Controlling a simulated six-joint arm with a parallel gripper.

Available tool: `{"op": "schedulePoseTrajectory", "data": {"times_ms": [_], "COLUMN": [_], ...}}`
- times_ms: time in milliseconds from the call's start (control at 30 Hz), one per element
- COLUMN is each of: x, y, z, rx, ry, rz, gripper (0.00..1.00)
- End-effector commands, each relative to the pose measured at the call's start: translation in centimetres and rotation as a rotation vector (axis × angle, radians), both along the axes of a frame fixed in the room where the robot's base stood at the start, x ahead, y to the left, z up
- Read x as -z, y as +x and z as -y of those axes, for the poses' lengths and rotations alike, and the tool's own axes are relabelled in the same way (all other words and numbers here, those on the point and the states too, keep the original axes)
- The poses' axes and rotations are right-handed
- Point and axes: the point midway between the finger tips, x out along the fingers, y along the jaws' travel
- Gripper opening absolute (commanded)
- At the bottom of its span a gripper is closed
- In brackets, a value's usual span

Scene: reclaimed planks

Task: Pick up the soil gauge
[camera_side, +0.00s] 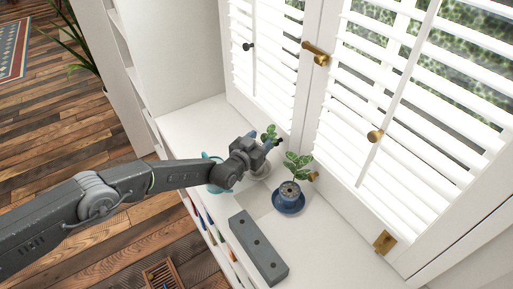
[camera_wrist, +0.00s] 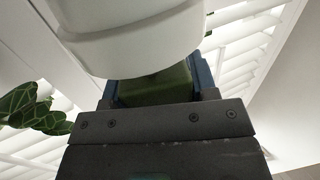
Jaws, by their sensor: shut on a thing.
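My gripper (camera_side: 268,142) reaches across the white sill, close to the shutters. In the wrist view my gripper (camera_wrist: 157,85) is shut on a dark green block, which appears to be the soil gauge (camera_wrist: 158,87). Only part of the gauge shows between the blue-grey fingers. The rest is hidden, and I cannot make the gauge out in the side view. A large white rounded thing, seemingly a pot (camera_wrist: 135,35), fills the upper middle of the wrist view and partly covers the view of the gauge. I cannot tell whether the gauge touches it.
A leafy plant in a blue pot (camera_side: 289,195) stands on a blue saucer (camera_side: 289,208) right of my gripper. A long grey block (camera_side: 258,250) lies nearer the front. A teal object (camera_side: 217,187) is partly behind my arm. Slatted shutters (camera_side: 400,95) line the back.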

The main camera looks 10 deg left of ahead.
Motion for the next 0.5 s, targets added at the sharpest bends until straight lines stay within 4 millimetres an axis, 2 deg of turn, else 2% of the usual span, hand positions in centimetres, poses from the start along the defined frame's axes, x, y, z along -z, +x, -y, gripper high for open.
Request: {"op": "schedulePoseTrajectory", "data": {"times_ms": [300,500], "x": [-0.6,-3.6], "y": [0.0,0.1], "z": [0.0,0.0], "rx": [0.000,0.000], "ry": [0.000,-0.002], "rz": [0.001,0.002], "gripper": [0.26,0.26]}}
